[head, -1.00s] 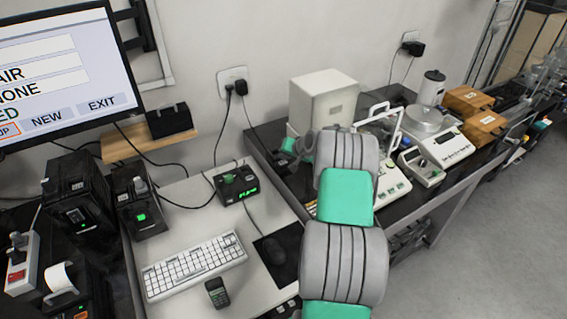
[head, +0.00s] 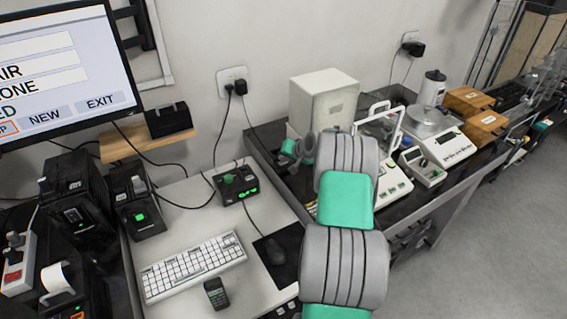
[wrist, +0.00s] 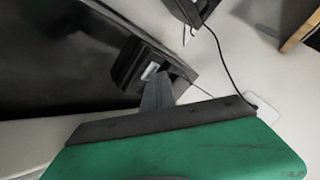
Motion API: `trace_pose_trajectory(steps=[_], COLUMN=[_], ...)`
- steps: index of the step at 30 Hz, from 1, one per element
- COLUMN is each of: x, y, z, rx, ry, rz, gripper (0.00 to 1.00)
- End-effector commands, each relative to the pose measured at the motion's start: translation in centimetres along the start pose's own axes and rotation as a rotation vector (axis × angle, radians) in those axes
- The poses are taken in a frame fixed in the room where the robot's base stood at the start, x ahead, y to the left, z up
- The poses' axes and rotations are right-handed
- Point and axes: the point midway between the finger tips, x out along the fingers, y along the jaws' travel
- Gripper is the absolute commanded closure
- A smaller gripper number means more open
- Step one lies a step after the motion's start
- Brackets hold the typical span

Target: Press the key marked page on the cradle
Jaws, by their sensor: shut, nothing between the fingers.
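No key marked page can be read in any view, and I cannot tell for sure which device is the cradle. Candidates in the head view are a black unit with a green light (head: 140,212), a larger black unit (head: 78,212) left of it, and a small black box with green digits (head: 237,187). My arm comes up from the bottom and hides the table behind it; its end is unclear there. In the wrist view my gripper (wrist: 157,92) is shut and empty, its dark tip in front of a black, blurred surface with a pale label.
A keyboard (head: 194,266), mouse (head: 271,251) and small handheld device (head: 216,293) lie on the light desk. A monitor (head: 60,70) stands upper left. On the dark table are a white box (head: 322,100) and a balance (head: 450,147). Cables hang from a wall socket (head: 232,82).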

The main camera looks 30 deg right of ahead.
Motion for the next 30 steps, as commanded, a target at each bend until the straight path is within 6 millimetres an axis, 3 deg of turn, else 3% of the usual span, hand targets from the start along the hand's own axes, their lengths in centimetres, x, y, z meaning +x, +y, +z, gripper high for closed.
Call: trace_pose_trajectory(steps=[15,30], x=[0.2,-0.9], y=[0.1,-0.6], z=[0.2,-0.6], rx=[0.000,0.000], ry=[-0.001,-0.001], rz=[0.000,0.000], gripper=[1.00,1.00])
